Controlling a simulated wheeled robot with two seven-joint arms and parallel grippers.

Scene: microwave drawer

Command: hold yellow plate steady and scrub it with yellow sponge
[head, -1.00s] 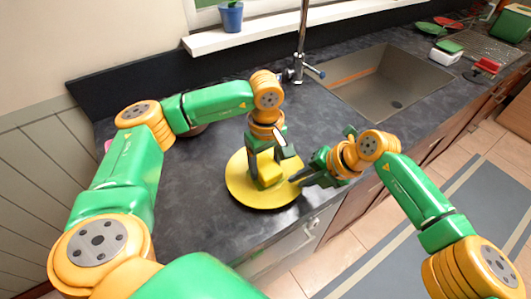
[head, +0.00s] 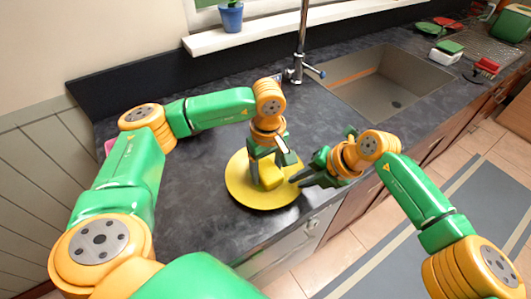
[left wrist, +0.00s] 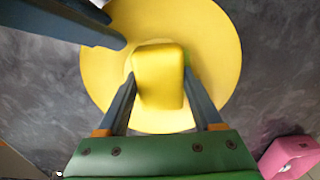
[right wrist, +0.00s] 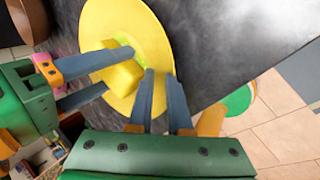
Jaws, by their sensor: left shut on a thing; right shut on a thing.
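The yellow plate (head: 243,196) lies flat on the dark counter near its front edge. My left gripper (head: 268,172) is shut on the yellow sponge (head: 271,177) over the plate. In the left wrist view the sponge (left wrist: 159,80) sits between both fingers, above the plate's lower middle. My right gripper (head: 297,182) is at the plate's right rim. In the right wrist view its fingers (right wrist: 160,75) close on the rim, beside the sponge (right wrist: 122,75). Whether the sponge presses fully on the plate is hard to tell.
A sink (head: 385,85) and tap (head: 300,50) are behind and to the right. A green-topped white dish (head: 448,48) and a red brush (head: 487,67) lie beyond the sink. A pink object (left wrist: 290,155) is left of the plate in the head view. Counter around the plate is clear.

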